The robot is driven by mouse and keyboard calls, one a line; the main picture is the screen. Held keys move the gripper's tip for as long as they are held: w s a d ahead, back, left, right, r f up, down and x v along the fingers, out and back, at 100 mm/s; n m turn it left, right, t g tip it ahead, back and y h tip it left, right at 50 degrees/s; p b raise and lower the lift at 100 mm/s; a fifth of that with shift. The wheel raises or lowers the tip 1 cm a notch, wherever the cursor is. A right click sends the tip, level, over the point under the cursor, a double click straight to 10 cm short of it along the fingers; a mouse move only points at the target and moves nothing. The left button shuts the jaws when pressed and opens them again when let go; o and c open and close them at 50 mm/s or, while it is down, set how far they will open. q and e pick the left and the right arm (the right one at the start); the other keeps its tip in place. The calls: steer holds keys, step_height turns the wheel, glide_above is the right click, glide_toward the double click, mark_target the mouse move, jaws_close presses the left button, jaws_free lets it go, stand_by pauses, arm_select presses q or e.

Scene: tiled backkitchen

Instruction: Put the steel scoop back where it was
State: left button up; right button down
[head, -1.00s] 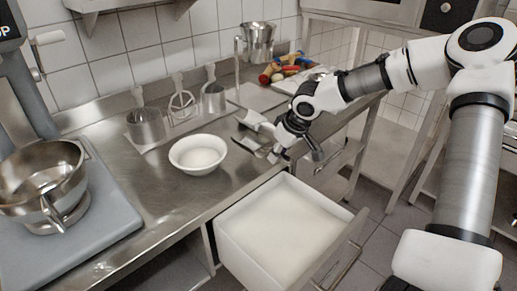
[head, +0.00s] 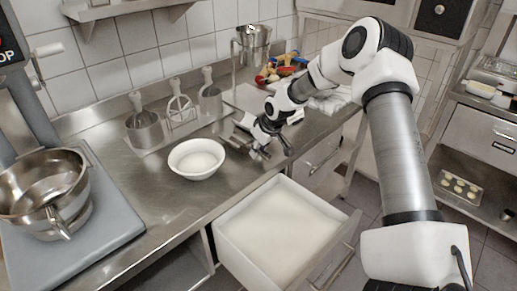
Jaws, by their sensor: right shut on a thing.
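My right gripper (head: 262,152) is low over the steel counter (head: 165,207), at its front edge to the right of the white bowl (head: 196,159). It is shut on the steel scoop (head: 236,141), whose bright metal shows just left of the fingers. Much of the scoop and the grip itself are hidden by the gripper, and I cannot tell whether the scoop touches the counter. The bowl holds white powder. The open white bin drawer (head: 229,235), filled with white powder, is below and in front of the gripper. My left gripper is not in view.
A steel funnel-like vessel (head: 254,46) is on a stand at the back. A steel pan (head: 45,185) sits on a grey scale at left. Colourful items (head: 277,70) lie behind my right arm.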

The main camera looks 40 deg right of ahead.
steer(key=c, duration=1)
jaws_free()
steer(key=shift+s+r, duration=0.1)
steer(key=shift+r, duration=0.3)
steer(key=v, duration=1.1)
steer(key=shift+s+r+b, duration=0.1)
steer(key=shift+b, duration=0.2)
